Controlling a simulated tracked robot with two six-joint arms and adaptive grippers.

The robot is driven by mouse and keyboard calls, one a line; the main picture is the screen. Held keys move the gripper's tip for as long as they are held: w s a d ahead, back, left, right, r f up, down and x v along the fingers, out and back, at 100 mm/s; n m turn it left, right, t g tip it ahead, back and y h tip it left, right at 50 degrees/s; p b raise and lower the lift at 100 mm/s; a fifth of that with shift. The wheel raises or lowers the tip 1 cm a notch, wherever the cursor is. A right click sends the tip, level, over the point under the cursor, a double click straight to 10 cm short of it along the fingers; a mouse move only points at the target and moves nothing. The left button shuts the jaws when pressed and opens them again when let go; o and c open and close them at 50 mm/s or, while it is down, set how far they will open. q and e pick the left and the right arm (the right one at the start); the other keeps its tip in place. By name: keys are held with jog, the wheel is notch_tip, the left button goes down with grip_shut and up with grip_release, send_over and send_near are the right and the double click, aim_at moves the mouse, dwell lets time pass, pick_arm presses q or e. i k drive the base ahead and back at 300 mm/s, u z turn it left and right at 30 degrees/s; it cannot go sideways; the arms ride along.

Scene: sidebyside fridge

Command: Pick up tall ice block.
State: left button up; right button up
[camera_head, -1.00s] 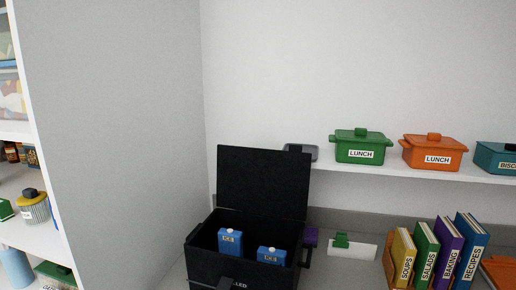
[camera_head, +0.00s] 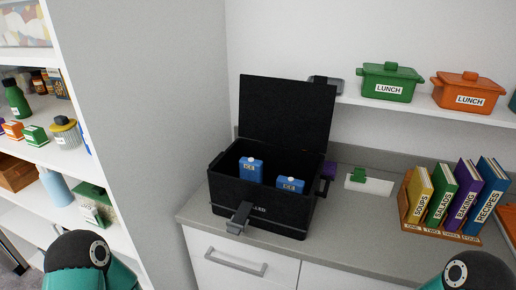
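The tall ice block (camera_head: 251,169) is a blue block with a small white cap and an ICE label. It stands at the left inside an open black cooler box (camera_head: 255,201). A second, shorter-looking blue ice block (camera_head: 290,185) stands to its right in the same box. The box's lid (camera_head: 286,113) is raised at the back. Only teal and dark parts of my arms show at the bottom left and bottom right corners. Neither of my grippers is in view.
The box stands on a grey counter (camera_head: 357,225) above white drawers. Green (camera_head: 389,82) and orange (camera_head: 466,91) lunch pots sit on a shelf above. Stocked shelves are at left.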

aim_at(250, 169)
jog(key=z, duration=0.05)
jog(key=k, duration=1)
jog(key=z, duration=0.7)
jog(key=i, duration=1.35)
jog(key=u, duration=2)
jog(key=i, duration=0.35)
jog(key=z, duration=0.05)
